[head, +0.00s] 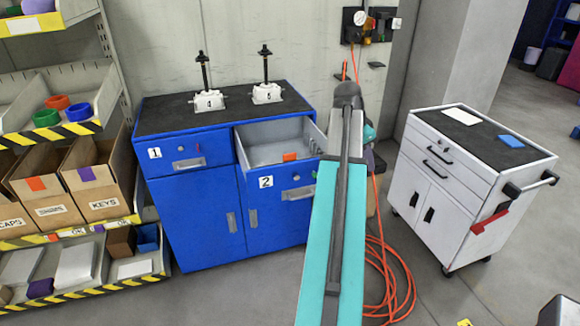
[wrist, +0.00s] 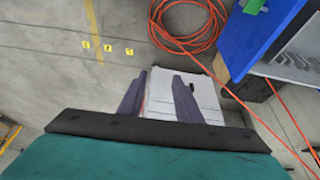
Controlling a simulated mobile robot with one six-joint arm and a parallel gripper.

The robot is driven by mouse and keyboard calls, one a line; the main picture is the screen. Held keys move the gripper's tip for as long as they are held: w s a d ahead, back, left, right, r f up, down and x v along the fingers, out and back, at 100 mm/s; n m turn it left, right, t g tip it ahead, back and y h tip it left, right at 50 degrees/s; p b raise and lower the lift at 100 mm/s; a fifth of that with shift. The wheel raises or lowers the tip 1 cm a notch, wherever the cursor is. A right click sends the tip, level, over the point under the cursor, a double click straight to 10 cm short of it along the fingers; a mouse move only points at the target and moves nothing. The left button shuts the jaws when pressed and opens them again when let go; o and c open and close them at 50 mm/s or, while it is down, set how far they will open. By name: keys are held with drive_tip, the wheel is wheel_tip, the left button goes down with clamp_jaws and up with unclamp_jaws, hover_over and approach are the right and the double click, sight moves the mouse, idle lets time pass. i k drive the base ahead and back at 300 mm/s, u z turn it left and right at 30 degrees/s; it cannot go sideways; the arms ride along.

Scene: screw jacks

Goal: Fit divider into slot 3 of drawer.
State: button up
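The open drawer (head: 268,145), labelled 2, is pulled out of the blue cabinet and is grey inside, with a small orange piece (head: 289,157) in it. In the wrist view the drawer (wrist: 300,48) shows ribbed lines at the right edge; I cannot make out slot numbers. No divider can be clearly identified. My gripper (wrist: 160,97) has its two dark fingers apart, with nothing seen held between them. A white body shows behind the fingers. In the head view my arm hides the fingertips and part of the drawer's right side.
Two screw jacks (head: 267,92) stand on the cabinet top (head: 160,115). A white cart (head: 450,180) stands at the right, with a white sheet (head: 462,113) and a blue block (head: 510,141) on top. An orange hose (head: 385,280) lies coiled on the floor. Shelves with bins stand left.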

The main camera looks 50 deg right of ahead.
sight(263, 143)
drive_tip(key=i, duration=1.25)
drive_tip(key=u, duration=0.05)
